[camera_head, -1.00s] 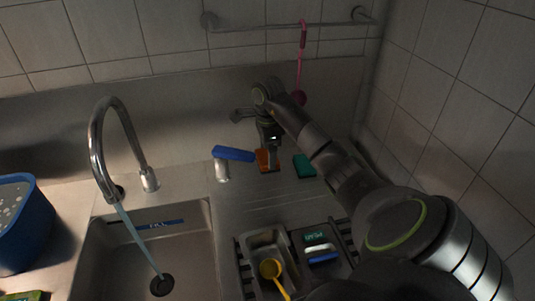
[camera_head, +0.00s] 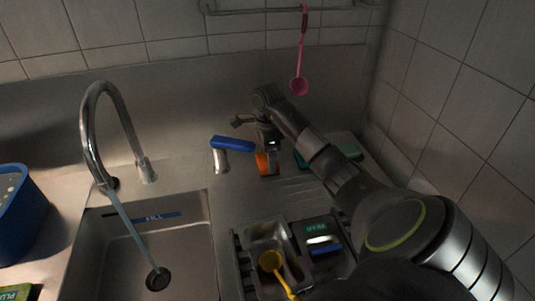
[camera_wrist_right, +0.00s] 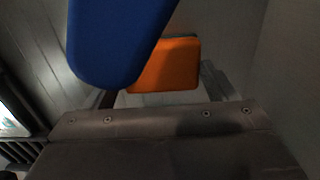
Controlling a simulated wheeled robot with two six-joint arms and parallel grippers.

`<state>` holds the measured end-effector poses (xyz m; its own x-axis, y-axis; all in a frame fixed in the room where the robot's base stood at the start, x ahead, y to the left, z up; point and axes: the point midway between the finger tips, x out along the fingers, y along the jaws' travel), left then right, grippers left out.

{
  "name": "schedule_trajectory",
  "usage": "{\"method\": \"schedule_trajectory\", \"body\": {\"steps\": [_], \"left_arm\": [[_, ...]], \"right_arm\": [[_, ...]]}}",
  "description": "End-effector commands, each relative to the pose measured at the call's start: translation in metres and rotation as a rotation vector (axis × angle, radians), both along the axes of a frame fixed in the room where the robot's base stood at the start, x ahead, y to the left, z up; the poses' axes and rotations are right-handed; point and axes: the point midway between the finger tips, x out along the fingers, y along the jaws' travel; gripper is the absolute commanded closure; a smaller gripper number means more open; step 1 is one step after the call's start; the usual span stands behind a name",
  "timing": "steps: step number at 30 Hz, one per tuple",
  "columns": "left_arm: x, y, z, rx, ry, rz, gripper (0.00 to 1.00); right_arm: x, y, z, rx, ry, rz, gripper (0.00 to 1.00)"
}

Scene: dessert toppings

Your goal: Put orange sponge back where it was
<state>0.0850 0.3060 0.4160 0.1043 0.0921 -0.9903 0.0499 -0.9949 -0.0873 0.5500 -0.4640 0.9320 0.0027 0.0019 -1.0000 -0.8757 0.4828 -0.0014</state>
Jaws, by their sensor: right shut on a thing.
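The orange sponge (camera_head: 262,163) is between the fingers of my right gripper (camera_head: 268,152), behind the sink. My right gripper is shut on it and points down. I cannot tell whether the sponge touches the counter. In the right wrist view the sponge (camera_wrist_right: 168,70) shows beyond the gripper body, partly covered by a blue shape (camera_wrist_right: 118,40) close to the camera. My left gripper is out of view.
A blue-topped metal fixture (camera_head: 232,144) stands just left of the sponge. A teal sponge (camera_head: 301,160) lies to the right, partly behind my arm. In front are a metal tray with a yellow ladle (camera_head: 272,262), and the sink (camera_head: 120,270). A pink ladle (camera_head: 299,86) hangs behind.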

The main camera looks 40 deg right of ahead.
Motion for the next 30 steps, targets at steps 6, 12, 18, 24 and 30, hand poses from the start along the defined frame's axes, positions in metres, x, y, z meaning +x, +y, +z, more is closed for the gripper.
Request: {"method": "schedule_trajectory", "body": {"steps": [6, 12, 18, 24, 30], "left_arm": [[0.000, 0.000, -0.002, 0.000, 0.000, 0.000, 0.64], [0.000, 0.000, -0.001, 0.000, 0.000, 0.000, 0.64], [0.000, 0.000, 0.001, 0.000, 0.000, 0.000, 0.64], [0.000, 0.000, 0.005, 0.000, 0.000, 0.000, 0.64], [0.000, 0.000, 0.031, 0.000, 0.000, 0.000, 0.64]], "right_arm": [[0.000, 0.000, -0.001, 0.000, 0.000, 0.000, 0.04], [0.000, 0.000, -0.001, 0.000, 0.000, 0.000, 0.00], [0.000, 0.000, 0.003, 0.000, -0.001, 0.000, 0.00], [0.001, 0.000, 0.028, -0.002, -0.004, 0.002, 0.00], [0.000, 0.000, 0.053, 0.000, -0.001, 0.001, 0.00]]}}
